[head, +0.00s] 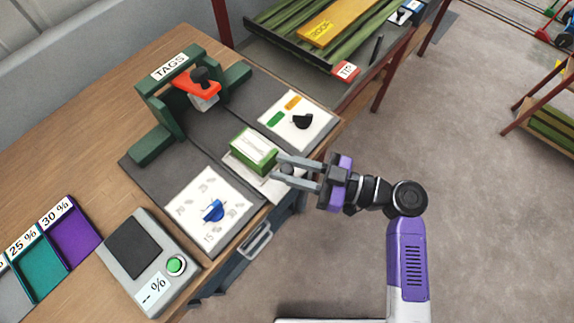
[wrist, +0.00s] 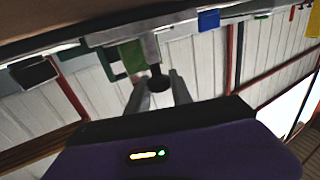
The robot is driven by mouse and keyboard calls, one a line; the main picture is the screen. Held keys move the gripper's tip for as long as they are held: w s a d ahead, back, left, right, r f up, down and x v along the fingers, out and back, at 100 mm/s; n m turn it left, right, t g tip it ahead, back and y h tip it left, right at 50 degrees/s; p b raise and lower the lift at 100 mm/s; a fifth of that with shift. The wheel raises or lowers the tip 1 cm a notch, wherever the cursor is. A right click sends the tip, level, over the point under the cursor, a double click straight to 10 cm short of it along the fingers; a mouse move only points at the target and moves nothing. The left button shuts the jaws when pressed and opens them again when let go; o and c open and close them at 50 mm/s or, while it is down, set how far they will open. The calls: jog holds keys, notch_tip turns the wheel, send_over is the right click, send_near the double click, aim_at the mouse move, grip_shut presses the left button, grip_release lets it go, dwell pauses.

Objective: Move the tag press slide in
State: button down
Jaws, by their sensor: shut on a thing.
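The tag press (head: 160,95) is a dark green frame with a TAGS sign and a red press head (head: 198,90) at the back. Its slide (head: 262,180) is a pale grey plate at the front edge of the dark base, out in front of the frame. A green block with a pale top (head: 254,148) sits on the slide. My gripper (head: 284,169) is at the slide's front end, with its fingers shut on the slide's dark round knob. In the wrist view, the knob (wrist: 157,81) shows between the fingertips.
A dial plate with a blue knob (head: 212,210) is left of the slide, and a plate with a black knob (head: 302,121) is right. A scale (head: 135,245) and coloured trays (head: 72,232) stand at lower left. The dark base between slide and press head looks clear.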

aim_at(248, 142)
dwell(0.4)
jog(key=shift+w+a+f+b, duration=0.1)
jog(key=shift+w+a+b, duration=0.2)
jog(key=shift+b, duration=0.25)
jog(key=w+a+b, duration=0.4)
jog(key=a+b, duration=0.1)
jog(key=w+a+b, duration=0.2)
jog(key=a+b, duration=0.1)
jog(key=shift+w+a+f, duration=0.1)
jog(key=shift+w+a, duration=0.05)
jog(key=shift+w, duration=0.1)
jog(key=shift+w+a, duration=0.2)
jog(key=shift+a, duration=0.05)
jog(key=shift+w+a+r, duration=0.1)
jog(key=shift+r, duration=0.2)
jog(key=c, duration=1.1)
grip_release()
jog(key=shift+a, duration=0.1)
jog(key=shift+f, duration=0.1)
